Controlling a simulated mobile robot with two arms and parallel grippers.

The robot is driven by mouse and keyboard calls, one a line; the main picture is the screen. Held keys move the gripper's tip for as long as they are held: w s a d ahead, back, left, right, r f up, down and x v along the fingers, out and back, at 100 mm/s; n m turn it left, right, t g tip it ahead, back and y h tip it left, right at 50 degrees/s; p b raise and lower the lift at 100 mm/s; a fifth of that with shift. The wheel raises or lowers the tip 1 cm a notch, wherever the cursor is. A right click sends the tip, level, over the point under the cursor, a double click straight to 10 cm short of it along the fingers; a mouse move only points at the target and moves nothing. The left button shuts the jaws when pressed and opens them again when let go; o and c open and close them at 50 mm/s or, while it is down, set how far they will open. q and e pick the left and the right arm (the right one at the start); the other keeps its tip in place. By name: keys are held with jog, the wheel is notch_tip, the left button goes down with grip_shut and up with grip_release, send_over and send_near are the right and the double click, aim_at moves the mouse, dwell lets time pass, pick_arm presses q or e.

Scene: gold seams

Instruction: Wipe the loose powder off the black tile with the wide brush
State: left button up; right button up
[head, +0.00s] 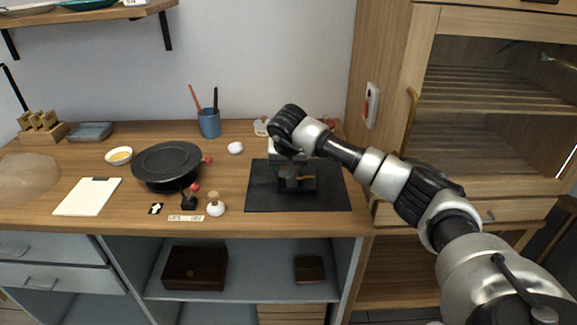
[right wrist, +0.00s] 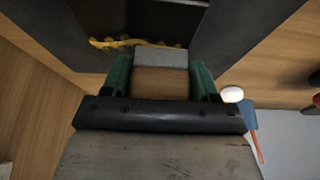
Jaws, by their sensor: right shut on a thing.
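My right gripper (head: 290,168) is over the black tile (head: 312,186), which lies on a dark mat (head: 262,198) at the right of the counter. In the right wrist view the green fingertips of this gripper (right wrist: 161,82) are shut on the wide brush (right wrist: 161,84), a brown block with a grey band at its far end. The tile (right wrist: 160,14) shows just beyond the brush, with an uneven gold streak (right wrist: 118,43) along its near part. I cannot tell whether the brush touches the tile. Loose powder is not clearly distinguishable from the gold. My left gripper is not in view.
A round black pan-like object (head: 168,164), a stoppered white bottle (head: 216,207) and a white board (head: 88,196) lie left. A glass-door cabinet (head: 500,105) stands right.

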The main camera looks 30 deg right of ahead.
aim_at(305, 174)
jog(key=shift+s+d+p, duration=0.2)
jog(key=shift+s, duration=0.3)
jog(key=shift+s+d+p, duration=0.15)
jog(key=shift+s, duration=0.35)
jog(key=shift+d, duration=0.9)
jog(key=shift+s+d, duration=0.2)
jog(key=shift+s, duration=0.25)
jog(key=shift+s+d, duration=0.2)
jog(key=shift+s, duration=0.25)
jog(key=shift+w+d, duration=0.15)
jog(key=shift+w, duration=0.35)
jog(key=shift+s+a+p, duration=0.25)
jog(key=shift+s+p, duration=0.05)
jog(key=shift+s, duration=0.05)
jog(key=shift+w+d, duration=0.1)
jog(key=shift+w, duration=0.15)
jog(key=shift+s, duration=0.15)
jog(key=shift+p, duration=0.3)
jog(key=shift+w+a+f, duration=0.1)
jog(key=shift+w+a, duration=0.6)
jog(key=shift+a, duration=0.8)
jog(key=shift+w+a, duration=0.2)
jog(key=shift+w, duration=0.3)
jog(key=shift+w+a, duration=0.15)
jog(key=shift+w, duration=0.3)
